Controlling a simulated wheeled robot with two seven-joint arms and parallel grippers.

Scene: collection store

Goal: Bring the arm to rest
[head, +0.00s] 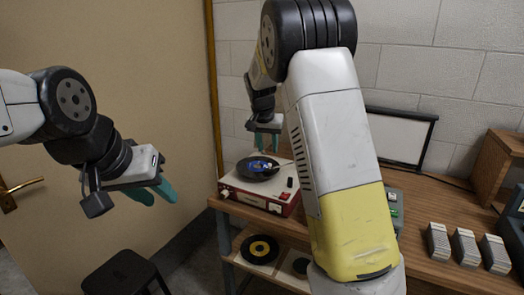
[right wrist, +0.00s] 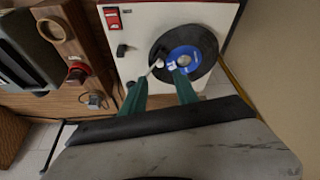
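My right gripper (head: 266,142) is above the red and white record player (head: 228,190), which stands at the left end of the wooden table. In the right wrist view its two green fingers (right wrist: 160,82) are apart, with nothing seen gripped between them. A black record with a blue label (right wrist: 194,58) lies on the player, just beyond the fingertips. A small pale part, seemingly the tonearm's end (right wrist: 152,68), shows near the record's edge; whether a finger touches it I cannot tell. My left gripper (head: 156,194) hangs in free air at the left, fingers apart and empty.
A black stool (head: 122,272) stands below my left gripper, before a door with a brass handle (head: 20,187). A lower shelf holds a record with a yellow label (head: 259,250). Stacks of cards (head: 465,246) and a framed white panel (head: 398,137) are on the table's right part.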

